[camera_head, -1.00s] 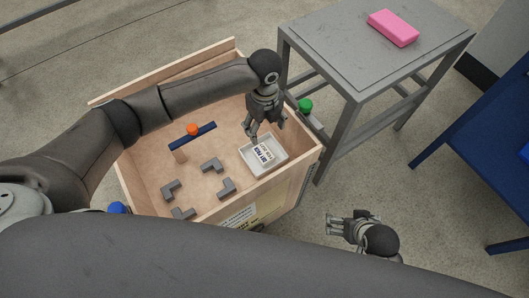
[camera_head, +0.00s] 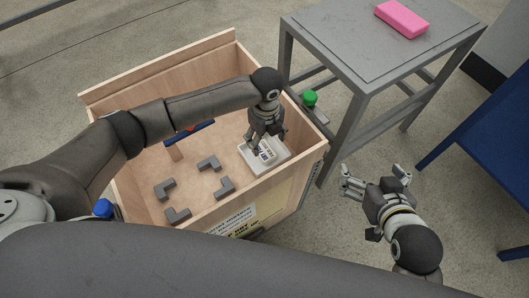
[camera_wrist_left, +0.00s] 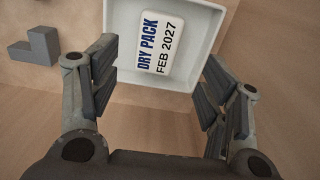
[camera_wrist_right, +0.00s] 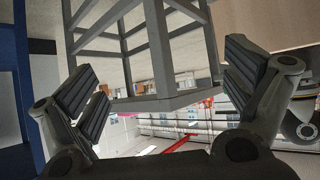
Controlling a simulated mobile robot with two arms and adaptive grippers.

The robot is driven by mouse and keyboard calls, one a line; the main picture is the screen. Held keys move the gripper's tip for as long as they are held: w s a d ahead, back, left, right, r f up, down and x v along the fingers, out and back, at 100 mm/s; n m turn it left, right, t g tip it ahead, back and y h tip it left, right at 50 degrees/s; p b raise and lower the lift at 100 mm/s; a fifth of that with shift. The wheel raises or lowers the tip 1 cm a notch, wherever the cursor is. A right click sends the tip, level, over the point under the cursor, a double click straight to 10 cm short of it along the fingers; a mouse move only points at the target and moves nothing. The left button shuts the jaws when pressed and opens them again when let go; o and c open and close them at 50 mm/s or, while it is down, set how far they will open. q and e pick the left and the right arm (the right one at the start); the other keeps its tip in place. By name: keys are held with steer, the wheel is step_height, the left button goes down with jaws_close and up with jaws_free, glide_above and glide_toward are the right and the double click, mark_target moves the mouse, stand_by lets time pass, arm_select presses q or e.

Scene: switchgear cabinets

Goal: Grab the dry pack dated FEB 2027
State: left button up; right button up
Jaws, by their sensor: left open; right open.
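The dry pack (camera_wrist_left: 160,45) is a white packet printed "DRY PACK FEB 2027" in the left wrist view. It lies in a white tray (camera_wrist_left: 200,20) and also shows in the head view (camera_head: 267,151), partly covered by my gripper. The tray (camera_head: 284,150) sits inside a wooden crate, near its right wall. My left gripper (camera_head: 262,145) is open and points down just above the pack. In the left wrist view its fingers (camera_wrist_left: 158,88) stand on either side of the packet, apart from it. My right gripper (camera_head: 376,172) is open and empty, outside the crate.
The wooden crate (camera_head: 155,67) has raised walls around the tray. Several grey L-shaped blocks (camera_head: 208,163) and a blue bar (camera_head: 196,132) are in it. A grey table (camera_head: 350,40) with a pink block (camera_head: 402,18) stands behind right. A blue table (camera_head: 490,130) is at far right.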

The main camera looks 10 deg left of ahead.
mark_target(266, 152)
arm_select(q)
steer(key=shift+f, duration=0.8)
steer(key=f+b, duration=0.1)
steer(key=f, duration=0.2)
steer(key=f+b, duration=0.1)
steer(key=shift+s+f+b, duration=0.3)
steer(key=shift+s, duration=0.05)
steer(key=shift+d+f, duration=0.1)
steer(key=shift+f, duration=0.05)
arm_select(e)
steer(key=w+a+r+t+y, duration=0.2)
steer(key=w+r+t, duration=0.3)
steer(key=r, duration=0.7)
steer(key=a+t, duration=0.1)
steer(key=t, duration=0.1)
steer(key=shift+t+y, duration=0.3)
arm_select(q)
steer(key=shift+c, duration=0.3)
arm_select(e)
steer(key=shift+a, duration=0.1)
arm_select(q)
steer(key=c, duration=1.1)
steer(key=shift+o, duration=0.2)
steer(key=shift+r, duration=0.2)
arm_select(e)
steer(key=shift+f, duration=0.1)
